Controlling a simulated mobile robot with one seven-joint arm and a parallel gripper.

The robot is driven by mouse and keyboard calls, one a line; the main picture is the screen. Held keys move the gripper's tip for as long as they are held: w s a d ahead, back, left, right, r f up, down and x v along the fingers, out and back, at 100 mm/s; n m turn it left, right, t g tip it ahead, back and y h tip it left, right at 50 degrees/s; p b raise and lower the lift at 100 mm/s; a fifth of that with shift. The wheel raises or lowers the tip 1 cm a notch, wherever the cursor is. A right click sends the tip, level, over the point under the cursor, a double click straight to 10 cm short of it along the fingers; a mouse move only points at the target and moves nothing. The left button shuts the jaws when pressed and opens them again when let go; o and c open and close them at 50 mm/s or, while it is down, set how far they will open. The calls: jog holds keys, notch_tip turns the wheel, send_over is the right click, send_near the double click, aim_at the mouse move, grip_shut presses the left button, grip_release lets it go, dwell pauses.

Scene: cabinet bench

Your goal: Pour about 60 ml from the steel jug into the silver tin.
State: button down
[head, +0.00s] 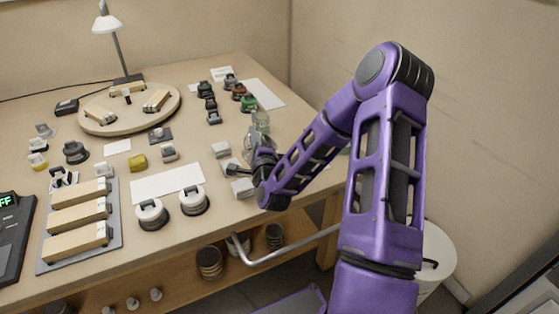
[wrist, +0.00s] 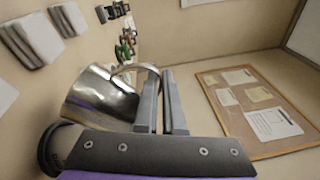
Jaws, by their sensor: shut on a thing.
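The steel jug (wrist: 98,97) is shiny and fills the middle left of the wrist view. My gripper (wrist: 165,102) is shut on the jug at its side nearest the fingers. Whether the jug is level or tilted I cannot tell, because the wrist view is rolled. I see no liquid. I cannot pick out the silver tin for certain in either view. A dark ring (wrist: 48,150) shows at the lower left of the wrist view, and I cannot tell what it is.
Pale blocks (head: 243,187) stand close by my gripper. A greenish clear jar (head: 262,122) is just behind it. Several dark and green weights (head: 248,103) stand farther back. Two white-topped round pots (head: 194,201) are at the front edge. A white sheet (head: 165,182) lies left.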

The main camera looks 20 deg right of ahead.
jog(key=shift+d+r+m+p, duration=0.25)
jog(key=shift+r+m+p, duration=0.05)
jog(key=shift+r+p, duration=0.1)
jog(key=shift+s+d+r+m+p, duration=0.1)
jog(key=shift+d+r+m+p, duration=0.15)
jog(key=shift+m+p, duration=0.25)
jog(key=shift+d+f+m, duration=0.15)
jog(key=shift+f+m, duration=0.05)
jog(key=shift+m, duration=0.2)
jog(key=shift+s+d+f+m, duration=0.2)
jog(key=shift+d+m, duration=0.15)
jog(key=shift+m, duration=0.35)
jog(key=shift+d+r+m+h+p, duration=0.3)
jog(key=shift+d+m+p, duration=0.1)
jog(key=shift+m, duration=0.2)
jog(key=shift+d+r+m, duration=0.1)
jog(key=shift+d+m, duration=0.05)
jog(key=shift+m, duration=0.15)
jog(key=shift+s+d+f+m+b, duration=0.25)
jog(key=shift+d+f+m+b, duration=0.4)
jog(key=shift+m, duration=0.35)
dwell(0.4)
jog(key=shift+d+r+m, duration=0.2)
jog(key=shift+d+m, duration=0.05)
jog(key=shift+m, duration=0.05)
